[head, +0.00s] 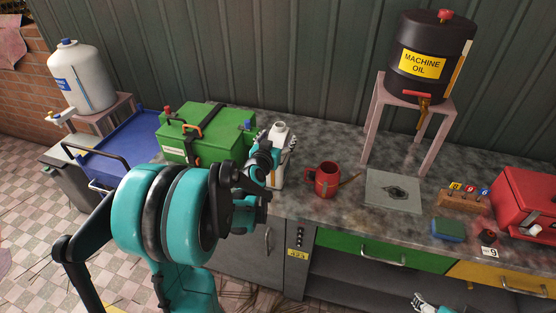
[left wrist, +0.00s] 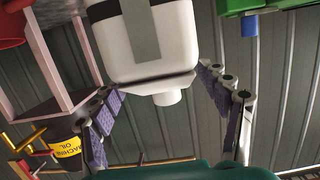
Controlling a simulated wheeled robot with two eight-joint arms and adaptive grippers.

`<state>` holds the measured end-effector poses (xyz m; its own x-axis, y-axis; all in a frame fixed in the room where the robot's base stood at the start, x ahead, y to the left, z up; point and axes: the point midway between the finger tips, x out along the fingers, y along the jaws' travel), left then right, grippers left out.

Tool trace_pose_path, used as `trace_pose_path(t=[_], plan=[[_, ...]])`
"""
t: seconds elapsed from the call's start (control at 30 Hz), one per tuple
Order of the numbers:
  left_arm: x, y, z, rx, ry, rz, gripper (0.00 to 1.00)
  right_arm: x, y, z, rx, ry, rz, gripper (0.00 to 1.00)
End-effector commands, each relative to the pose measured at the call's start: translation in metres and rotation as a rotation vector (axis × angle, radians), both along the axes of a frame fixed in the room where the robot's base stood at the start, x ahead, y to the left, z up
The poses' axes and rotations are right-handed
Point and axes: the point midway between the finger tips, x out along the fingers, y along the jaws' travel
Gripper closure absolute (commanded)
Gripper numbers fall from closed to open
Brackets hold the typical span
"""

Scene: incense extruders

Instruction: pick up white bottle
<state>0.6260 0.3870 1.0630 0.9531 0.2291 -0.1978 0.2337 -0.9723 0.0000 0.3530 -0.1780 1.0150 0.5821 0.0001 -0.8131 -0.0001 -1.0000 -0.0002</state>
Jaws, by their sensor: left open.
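The white bottle (head: 280,132) stands upright on the grey counter, right of the green box; its lower part is partly hidden by my left gripper. My left gripper (head: 276,158) is at the bottle, its jaws partly covered by my own arm. In the left wrist view the bottle (left wrist: 140,60) appears upside down, with a grey band and a short white neck. The fingers of my left gripper (left wrist: 162,115) are spread open on either side of the neck and shoulder. Contact cannot be told. My right gripper (head: 430,303) shows only partly at the bottom edge.
The green box (head: 205,140) is close left of the bottle. A red mug (head: 326,180) stands to its right, then a grey plate (head: 393,192). A stand (head: 378,110) holds a machine oil drum (head: 425,45). A corrugated wall (head: 270,60) rises behind the counter.

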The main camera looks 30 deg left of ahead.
Motion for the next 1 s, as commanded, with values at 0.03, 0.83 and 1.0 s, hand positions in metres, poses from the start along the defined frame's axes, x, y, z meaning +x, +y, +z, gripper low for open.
trace_pose_path(t=[0.03,0.83,1.0], plan=[[0.008,0.003,-0.002,0.000,0.000,0.000,0.24,0.000,0.000,-0.005,0.000,0.000,0.000,0.23],[0.041,0.012,-0.004,0.000,0.001,0.000,1.00,0.000,0.000,-0.014,0.000,0.000,0.000,0.23],[0.041,0.012,-0.003,0.000,0.000,0.001,1.00,0.000,0.000,-0.014,0.000,0.000,0.000,0.23]])
